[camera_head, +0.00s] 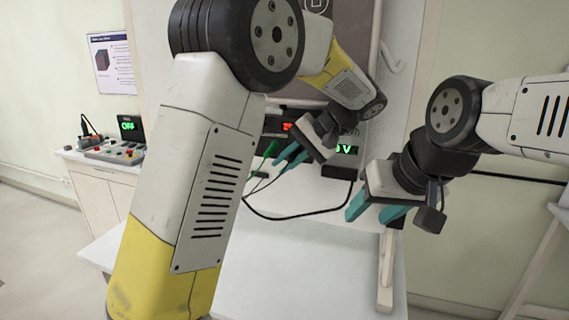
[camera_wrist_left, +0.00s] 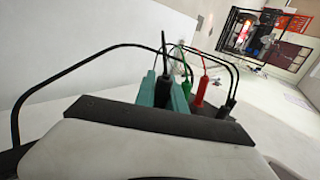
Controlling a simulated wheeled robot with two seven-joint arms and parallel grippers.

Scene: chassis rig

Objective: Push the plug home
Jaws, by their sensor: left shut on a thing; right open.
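My left gripper (camera_head: 284,160) is in front of the panel on the white bench, its teal fingers pointing down-left. In the left wrist view its fingers (camera_wrist_left: 166,95) are shut on a slim black plug (camera_wrist_left: 164,62); the plug's tip is hard to make out. A green plug (camera_wrist_left: 187,74), a red plug (camera_wrist_left: 201,90) and another black plug (camera_wrist_left: 230,100) stand beside it, with cables. The green plug also shows in the head view (camera_head: 271,148), left of the fingers. My right gripper (camera_head: 375,212) is open and empty, to the right of the left one.
A green-lit display (camera_head: 346,149) sits on the panel, above a black box (camera_head: 337,172). A black cable (camera_head: 300,216) loops below. A console (camera_head: 115,151) with a screen reading OFF stands at the left. The white bench top (camera_head: 300,265) is mostly clear.

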